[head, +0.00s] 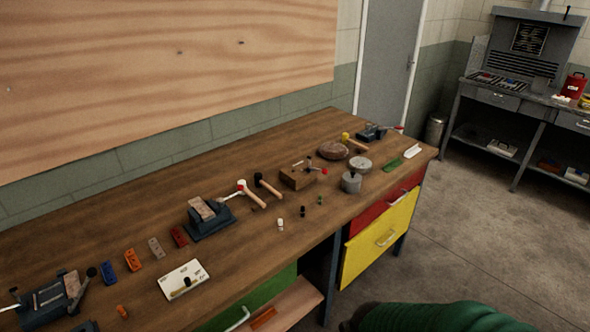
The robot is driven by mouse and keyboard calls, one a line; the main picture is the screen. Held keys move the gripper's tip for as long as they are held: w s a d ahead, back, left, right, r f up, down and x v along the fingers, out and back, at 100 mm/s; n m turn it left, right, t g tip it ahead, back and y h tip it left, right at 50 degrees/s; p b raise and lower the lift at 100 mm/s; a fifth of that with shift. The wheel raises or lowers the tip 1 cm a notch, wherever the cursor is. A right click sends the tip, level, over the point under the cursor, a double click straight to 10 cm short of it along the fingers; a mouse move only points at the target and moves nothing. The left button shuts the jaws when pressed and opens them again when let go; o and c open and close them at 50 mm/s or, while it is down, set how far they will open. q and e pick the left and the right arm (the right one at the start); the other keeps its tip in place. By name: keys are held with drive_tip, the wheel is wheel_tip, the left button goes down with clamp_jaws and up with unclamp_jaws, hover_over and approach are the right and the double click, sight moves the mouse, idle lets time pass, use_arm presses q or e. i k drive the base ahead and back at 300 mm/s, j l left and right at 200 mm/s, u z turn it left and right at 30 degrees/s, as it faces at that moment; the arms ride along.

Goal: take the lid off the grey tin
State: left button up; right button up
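A small grey tin (351,183) stands upright near the front edge of the wooden workbench (330,222), towards its right end. A dark knob shows on its top, so the lid appears to be on it. Just behind it is a low round grey object (360,164), too small to tell whether it is another tin or a dish. Neither of my grippers is in view.
A brown round block (333,150), a wooden block with tools (297,178), mallets (257,199) and a vise (207,216) stand nearby. A green strip (388,165) lies right of the tin.

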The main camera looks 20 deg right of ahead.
sight(349, 176)
drive_tip(key=i+l+u, duration=0.15)
drive_tip(key=l+u, duration=0.25)
drive_tip(key=i+l+u, duration=0.1)
drive_tip(key=l+u, duration=0.75)
drive_tip(key=k+l+u, duration=0.1)
drive_tip(key=l+u, duration=0.35)
drive_tip(key=l, duration=0.1)
